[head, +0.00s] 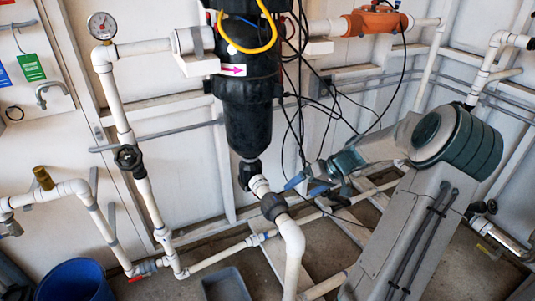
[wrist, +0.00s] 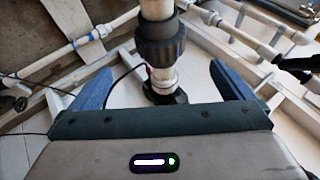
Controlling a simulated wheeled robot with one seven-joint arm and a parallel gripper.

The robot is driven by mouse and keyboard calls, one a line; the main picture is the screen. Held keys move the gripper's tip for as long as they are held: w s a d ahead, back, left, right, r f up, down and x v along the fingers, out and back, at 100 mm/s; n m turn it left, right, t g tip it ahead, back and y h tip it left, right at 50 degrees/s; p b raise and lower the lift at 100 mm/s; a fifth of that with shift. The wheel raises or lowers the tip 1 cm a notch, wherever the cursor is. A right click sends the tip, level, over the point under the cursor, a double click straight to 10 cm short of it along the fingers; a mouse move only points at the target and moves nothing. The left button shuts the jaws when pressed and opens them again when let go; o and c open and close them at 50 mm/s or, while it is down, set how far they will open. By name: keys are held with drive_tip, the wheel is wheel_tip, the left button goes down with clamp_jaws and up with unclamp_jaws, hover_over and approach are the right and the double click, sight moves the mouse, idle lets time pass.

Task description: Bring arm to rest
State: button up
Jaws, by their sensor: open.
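My arm reaches in from the right in the head view, bent at a green-grey joint (head: 440,135). My gripper (head: 305,186) is low near the middle there, with its blue fingers apart. In the wrist view my gripper (wrist: 160,80) shows both blue fingers spread wide with nothing held between them. A white pipe with a black union (wrist: 160,42) shows between the fingers in that view. I cannot tell how far beyond the fingertips it lies. In the head view a white pipe with a black union (head: 273,206) is just left of the fingers.
A black filter housing (head: 250,110) hangs above left of my gripper, with loose black cables (head: 330,105) beside it. A gauge (head: 102,25), a black valve (head: 128,157) and white pipes stand left. A blue bucket (head: 75,281) and a grey bin (head: 226,285) sit on the floor.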

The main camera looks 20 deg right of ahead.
drive_tip(key=s+a+r+n+g+h+p, duration=0.1)
drive_tip(key=s+a+r+g+h+p, duration=0.15)
drive_tip(key=a+r+p, duration=0.55)
drive_tip(key=s+a+r+h+p, duration=0.1)
drive_tip(key=s+a+r+p, duration=0.4)
drive_tip(key=r, duration=0.4)
drive_tip(key=s+a+r+h+p, duration=0.2)
drive_tip(key=s+a+r+p, duration=0.3)
drive_tip(key=r, duration=0.5)
drive_tip(key=s+a+r+h+p, duration=0.1)
drive_tip(key=s+a+r+p, duration=0.4)
drive_tip(key=s+r, duration=0.3)
drive_tip(key=shift+a+r+t+p, duration=0.15)
drive_tip(key=shift+r+t+p, duration=0.2)
drive_tip(key=shift+r+p, duration=0.35)
